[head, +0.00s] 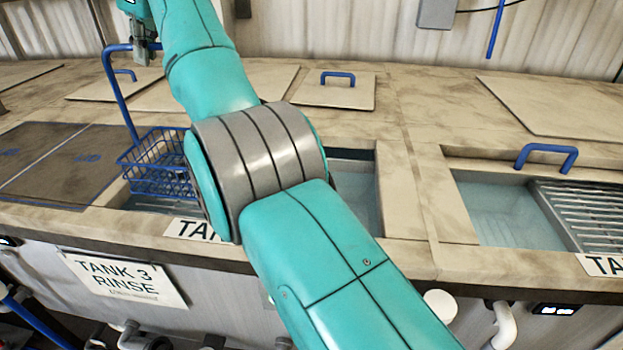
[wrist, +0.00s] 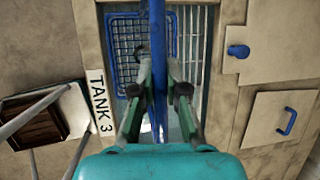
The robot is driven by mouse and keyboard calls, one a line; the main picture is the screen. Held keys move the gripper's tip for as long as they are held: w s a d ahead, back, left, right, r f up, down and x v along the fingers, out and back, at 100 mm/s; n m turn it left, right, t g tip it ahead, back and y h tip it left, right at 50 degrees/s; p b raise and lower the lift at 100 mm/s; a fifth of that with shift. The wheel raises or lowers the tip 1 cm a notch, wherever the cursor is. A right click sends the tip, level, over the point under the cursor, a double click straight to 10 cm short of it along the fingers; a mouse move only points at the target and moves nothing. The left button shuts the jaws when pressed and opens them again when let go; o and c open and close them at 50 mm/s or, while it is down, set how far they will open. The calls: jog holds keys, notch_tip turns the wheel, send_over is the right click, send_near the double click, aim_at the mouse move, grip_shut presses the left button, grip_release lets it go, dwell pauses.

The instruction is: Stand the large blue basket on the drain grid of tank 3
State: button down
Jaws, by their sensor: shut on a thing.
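The large blue basket (head: 158,165) is a wire basket with a tall handle, hanging upright at the left end of the tank 3 opening. My gripper (head: 145,45) is shut on the top of its handle. In the wrist view the gripper (wrist: 158,78) grips the handle bar, and the basket (wrist: 126,42) shows below it. The slatted drain grid (wrist: 196,38) of tank 3 shows beside and partly behind the basket. My arm hides the middle of the tank in the head view. I cannot tell whether the basket's bottom touches the grid.
A "TANK 3 RINSE" sign (head: 122,278) hangs on the front. Another tank at right holds water and a slatted grid (head: 590,212), with a blue handle (head: 546,155) at its back. A lid (head: 335,92) lies behind tank 3. Dark panels (head: 55,165) cover the left deck.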

notch_tip(320, 180, down, 8)
jog(key=shift+r, duration=0.25)
dwell(0.7)
jog(key=shift+f, duration=0.55)
dwell(0.5)
jog(key=c, duration=1.1)
grip_release()
jog(key=shift+f, duration=0.15)
notch_tip(320, 180, up, 10)
jog(key=shift+r, duration=0.1)
